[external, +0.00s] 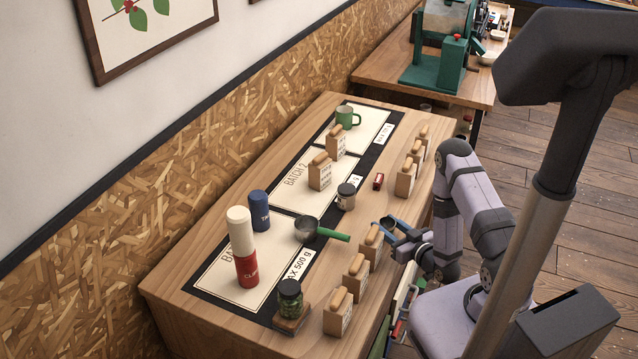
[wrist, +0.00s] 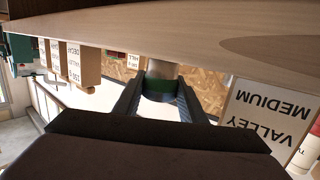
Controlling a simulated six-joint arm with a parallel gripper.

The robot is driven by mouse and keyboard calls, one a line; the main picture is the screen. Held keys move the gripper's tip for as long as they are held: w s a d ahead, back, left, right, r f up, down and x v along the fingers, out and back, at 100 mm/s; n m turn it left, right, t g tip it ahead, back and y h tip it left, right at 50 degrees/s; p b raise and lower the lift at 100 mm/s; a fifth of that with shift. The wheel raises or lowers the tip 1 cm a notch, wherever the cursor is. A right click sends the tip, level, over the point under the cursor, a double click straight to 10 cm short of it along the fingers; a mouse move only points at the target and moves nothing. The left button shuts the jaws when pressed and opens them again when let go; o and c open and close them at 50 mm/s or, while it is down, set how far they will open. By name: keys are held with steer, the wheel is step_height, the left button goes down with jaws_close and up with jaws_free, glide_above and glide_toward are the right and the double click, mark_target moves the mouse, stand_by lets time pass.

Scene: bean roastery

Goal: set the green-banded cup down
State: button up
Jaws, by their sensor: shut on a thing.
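The green-banded cup (wrist: 160,70) shows in the wrist view between my fingertips, with a pale grey body and a green band. My gripper (wrist: 158,92) is shut on it, one finger on each side. In the external view my gripper (external: 386,229) is at the right-hand edge of the wooden table (external: 190,296), between the small label-fronted boxes. There the cup is hard to make out among the fingers. In the wrist view, which is upside down, the cup meets the wood's edge in the picture; I cannot tell whether it touches.
Close by are a green-handled scoop (external: 306,229), a grey-lidded jar (external: 346,197) and boxes (external: 357,276) along the edge. The Batch 2 panel (external: 295,171) has bare room.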

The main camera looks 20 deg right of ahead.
mark_target(392, 231)
steer(key=shift+f, duration=0.1)
steer(key=shift+f+b, duration=0.15)
steer(key=shift+b, duration=0.15)
steer(key=o, duration=1)
steer(key=shift+o, duration=0.2)
steer(key=shift+f+b+v, duration=0.1)
steer(key=shift+b+v, duration=0.2)
steer(key=shift+v, duration=0.5)
steer(key=shift+f+b+v, duration=0.15)
steer(key=shift+b+v, duration=0.1)
steer(key=shift+v, duration=0.5)
steer(key=shift+o, duration=0.4)
steer(key=shift+s+d+r, duration=0.15)
steer(key=shift+s+r, duration=0.3)
steer(key=shift+s, duration=0.45)
